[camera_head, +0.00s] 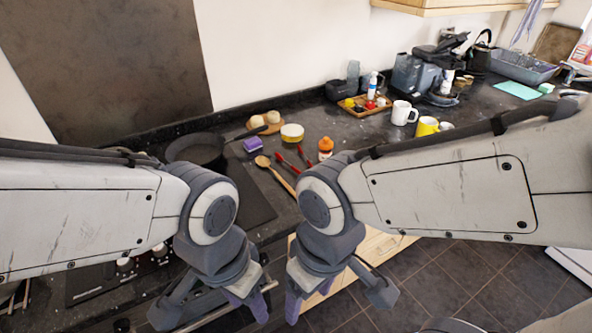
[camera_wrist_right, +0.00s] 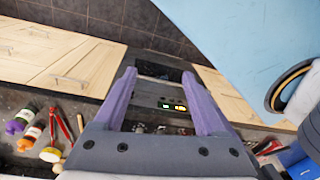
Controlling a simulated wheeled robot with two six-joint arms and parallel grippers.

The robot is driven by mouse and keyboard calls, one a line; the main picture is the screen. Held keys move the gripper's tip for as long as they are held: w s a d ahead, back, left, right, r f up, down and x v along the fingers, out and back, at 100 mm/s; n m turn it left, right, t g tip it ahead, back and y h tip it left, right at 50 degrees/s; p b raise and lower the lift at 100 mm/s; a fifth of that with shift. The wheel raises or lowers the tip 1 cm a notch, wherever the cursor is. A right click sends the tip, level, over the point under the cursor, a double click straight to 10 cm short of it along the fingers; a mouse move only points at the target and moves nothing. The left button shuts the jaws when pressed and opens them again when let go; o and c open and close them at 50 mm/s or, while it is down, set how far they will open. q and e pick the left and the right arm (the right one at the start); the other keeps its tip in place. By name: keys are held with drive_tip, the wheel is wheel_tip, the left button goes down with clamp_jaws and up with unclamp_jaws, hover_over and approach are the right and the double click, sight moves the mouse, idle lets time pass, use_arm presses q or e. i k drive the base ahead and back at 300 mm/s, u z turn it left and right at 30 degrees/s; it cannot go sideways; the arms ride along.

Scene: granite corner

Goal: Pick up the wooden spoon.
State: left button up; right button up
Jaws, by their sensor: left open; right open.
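The wooden spoon (camera_head: 263,162) lies on the dark granite counter in the head view. Its bowl points away from me, and its handle runs down to the right, with the near end partly hidden behind my right wrist. My left gripper (camera_head: 215,310) is open and empty, low in front of the counter and nearer to me than the spoon. My right gripper (camera_head: 335,300) is open, also low in front of the counter and apart from the spoon. In the right wrist view its purple fingers (camera_wrist_right: 160,85) stand spread with nothing between them.
Red-handled utensils (camera_head: 303,155) and an orange bottle (camera_head: 326,149) stand or lie right of the spoon. White (camera_head: 402,113) and yellow (camera_head: 426,127) mugs stand further right.

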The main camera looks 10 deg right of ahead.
sight(261, 161)
drive_tip(key=z, duration=1.5)
drive_tip(key=i, duration=1.45)
drive_tip(key=u, duration=2.85)
